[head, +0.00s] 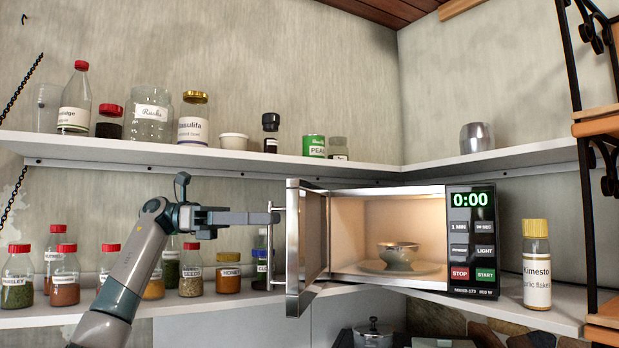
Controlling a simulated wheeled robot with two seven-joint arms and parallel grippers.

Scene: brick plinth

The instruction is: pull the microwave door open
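The microwave (471,241) stands on the lower shelf at the right, its display reading 0:00. Its door (307,240) stands wide open, swung out to the left, and the lit inside shows. A metal bowl (398,256) sits on a plate inside. The vertical door handle (270,250) is on the door's outer face, at its left. My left gripper (272,217) reaches in from the left at the upper part of the handle. Its fingers look closed around the bar, though the far finger is mostly hidden. My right gripper is out of view.
Spice jars (65,275) with red lids stand on the lower shelf, behind and left of my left arm. The upper shelf (300,163) holds jars and cans above it. A Kimesto bottle (537,265) stands right of the microwave. A pot (373,334) is below.

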